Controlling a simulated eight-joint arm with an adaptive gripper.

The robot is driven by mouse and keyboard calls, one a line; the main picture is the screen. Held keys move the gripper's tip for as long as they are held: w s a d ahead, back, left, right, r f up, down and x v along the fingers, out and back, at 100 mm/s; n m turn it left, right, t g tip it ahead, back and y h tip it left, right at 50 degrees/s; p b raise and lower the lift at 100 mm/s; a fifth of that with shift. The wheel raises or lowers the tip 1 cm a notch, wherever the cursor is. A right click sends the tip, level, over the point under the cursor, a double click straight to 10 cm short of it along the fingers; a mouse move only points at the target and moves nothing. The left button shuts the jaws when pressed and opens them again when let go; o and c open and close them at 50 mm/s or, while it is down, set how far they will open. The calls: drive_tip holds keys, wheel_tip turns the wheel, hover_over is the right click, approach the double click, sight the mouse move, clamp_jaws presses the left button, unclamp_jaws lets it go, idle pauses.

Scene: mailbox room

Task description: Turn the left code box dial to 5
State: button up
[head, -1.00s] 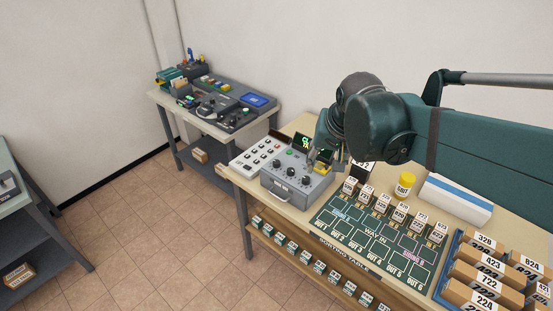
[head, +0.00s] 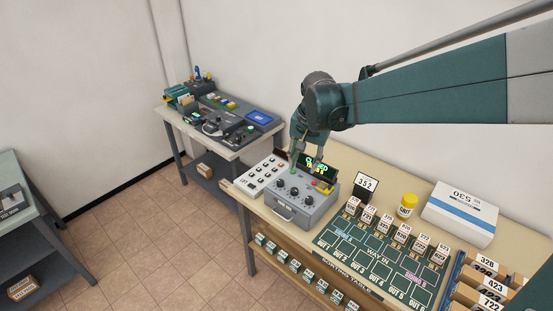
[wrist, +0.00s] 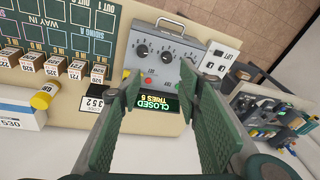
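The grey code box (head: 303,212) stands on the sorting table with a row of black dials on its sloped top. The left dial (head: 281,183) is at the row's left end in the head view. In the wrist view the box is upside down, so the left dial (wrist: 189,61) is at the row's right end. Its pointer is too small to read. The display (wrist: 158,103) reads CLOSED, TRIES 5. My gripper (head: 305,172) is open and empty above the back of the box, apart from the dials. Its fingers flank the display in the wrist view.
A white button panel (head: 262,174) sits left of the box. A 352 card (head: 366,187), a yellow-lidded jar (head: 407,206), a white 530 box (head: 461,213) and several small numbered blocks stand to the right. A red button and a green button are on the code box.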

drive_tip(key=w+a+f+m+g+p, duration=0.1)
drive_tip(key=w+a+f, duration=0.1)
drive_tip(key=w+f, duration=0.15)
drive_tip(key=w+a+f+m+p, duration=0.1)
drive_tip(key=w+a+f, duration=0.15)
drive_tip(key=w, duration=0.25)
drive_tip(key=m+g+p, duration=0.1)
drive_tip(key=g+p, duration=0.1)
hover_over(280, 181)
wheel_tip(280, 181, down, 6)
drive_tip(key=shift+s+d+f, duration=0.15)
drive_tip(key=shift+f, duration=0.25)
drive_tip(key=shift+f, duration=0.1)
drive_tip(key=shift+f, duration=3.8)
drive_tip(key=c, duration=0.9)
